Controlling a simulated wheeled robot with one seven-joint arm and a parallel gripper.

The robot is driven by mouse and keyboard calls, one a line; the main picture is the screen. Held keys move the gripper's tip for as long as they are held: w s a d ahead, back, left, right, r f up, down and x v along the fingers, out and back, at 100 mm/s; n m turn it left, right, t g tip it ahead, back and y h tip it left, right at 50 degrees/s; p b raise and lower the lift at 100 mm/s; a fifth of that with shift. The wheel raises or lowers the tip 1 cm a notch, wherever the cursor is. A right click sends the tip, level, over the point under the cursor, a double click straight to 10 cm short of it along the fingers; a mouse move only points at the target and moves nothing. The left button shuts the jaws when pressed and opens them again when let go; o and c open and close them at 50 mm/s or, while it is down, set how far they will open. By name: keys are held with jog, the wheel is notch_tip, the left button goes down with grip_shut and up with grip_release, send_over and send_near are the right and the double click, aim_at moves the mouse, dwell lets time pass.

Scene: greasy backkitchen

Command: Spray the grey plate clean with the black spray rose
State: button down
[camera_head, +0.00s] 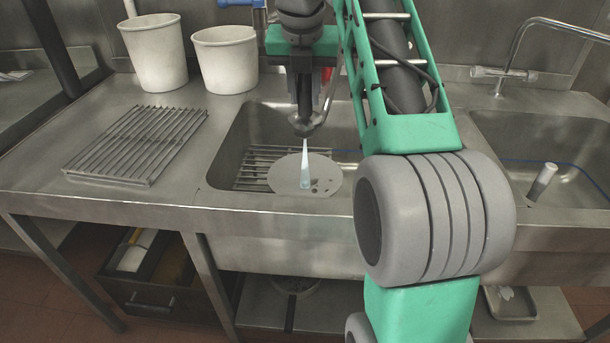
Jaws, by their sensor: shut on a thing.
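The grey plate (325,176) lies in the left sink basin, over a wire rack (258,167). It is round and flat, with several dark spots on its right half. The black spray rose (306,124) points down above the plate, apart from it. A pale jet of water runs from it onto the plate left of the spots. My gripper (303,62) is above the basin, shut on the spray rose. Its fingertips are largely hidden behind its own body and the spray rose. My green and grey arm covers the right part of the basin.
Two white buckets (155,52) stand on the counter at the back left. A second wire rack (136,145) lies left of the basin. A right basin (555,140) holds a pale cylinder (541,182), with a tap (514,55) behind it.

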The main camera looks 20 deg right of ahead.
jog(key=shift+s+d+p, duration=0.1)
jog(key=shift+s+d, duration=0.15)
jog(key=shift+d, duration=0.35)
jog(key=shift+s+d+p, duration=0.1)
jog(key=shift+s+d, duration=0.2)
jog(key=shift+d, duration=0.35)
jog(key=shift+s+d+p, duration=0.1)
jog(key=shift+s+d, duration=0.15)
jog(key=shift+d, duration=0.35)
notch_tip(320, 180, up, 5)
jog(key=p, duration=0.5)
jog(key=d+r+p, duration=0.2)
jog(key=d+p, duration=0.2)
jog(key=d, duration=0.2)
jog(key=s+d+r+p, duration=0.1)
jog(key=d+r+p, duration=0.2)
jog(key=d, duration=0.4)
jog(key=shift+s+p, duration=0.25)
jog(key=shift+p, duration=0.25)
